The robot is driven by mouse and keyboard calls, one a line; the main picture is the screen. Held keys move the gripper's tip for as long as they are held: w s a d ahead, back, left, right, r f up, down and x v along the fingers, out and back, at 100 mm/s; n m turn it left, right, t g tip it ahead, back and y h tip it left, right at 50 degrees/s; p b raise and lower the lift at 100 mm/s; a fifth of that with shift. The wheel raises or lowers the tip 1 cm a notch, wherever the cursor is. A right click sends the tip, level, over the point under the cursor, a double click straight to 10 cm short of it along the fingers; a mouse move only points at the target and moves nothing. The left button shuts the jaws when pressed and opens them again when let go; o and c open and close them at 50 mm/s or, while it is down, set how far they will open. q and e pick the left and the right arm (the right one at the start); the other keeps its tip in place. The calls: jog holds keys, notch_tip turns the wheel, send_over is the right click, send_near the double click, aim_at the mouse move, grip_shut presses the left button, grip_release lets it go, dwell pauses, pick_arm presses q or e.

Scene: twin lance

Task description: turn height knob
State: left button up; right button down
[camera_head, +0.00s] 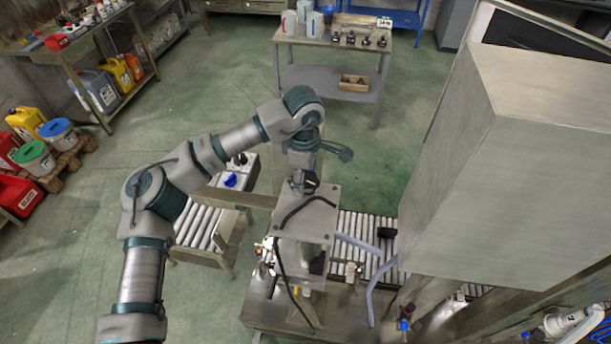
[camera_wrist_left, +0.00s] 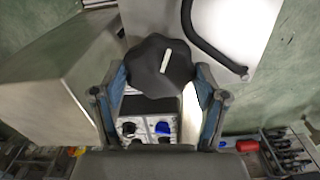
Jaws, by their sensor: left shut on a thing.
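The height knob (camera_wrist_left: 160,62) is black and lobed with a white pointer line, in the upper middle of the left wrist view. It also shows as a small dark shape (camera_head: 308,184) at the top of the grey machine head (camera_head: 318,220) in the head view. My left gripper (camera_wrist_left: 162,82) is shut on the knob, with one blue-grey finger on each side of it. The same gripper (camera_head: 302,178) comes down onto the machine top in the head view. The white pointer leans slightly to the right in the wrist view. My right gripper is not in view.
A large grey metal cabinet (camera_head: 520,170) stands right of the machine. A black bent handle (camera_head: 306,207) lies across the machine top close to the knob. Roller conveyors (camera_head: 203,226) run on both sides. A back table (camera_head: 330,75) holds several items. Green floor is clear behind.

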pick_arm(q)
jog(key=m, duration=0.3)
jog(key=shift+w+r+m, duration=0.15)
jog(key=shift+r+m, duration=0.05)
jog(key=shift+m, duration=0.1)
jog(key=shift+w+m+p, duration=0.1)
jog(key=shift+m+p, duration=0.3)
jog(key=shift+m, duration=1.5)
jog(key=o, duration=1.2)
jog(key=shift+c, duration=0.2)
jog(key=shift+w+f, duration=0.15)
jog(key=shift+r, duration=0.25)
notch_tip(320, 180, up, 11)
jog(key=shift+r, duration=0.15)
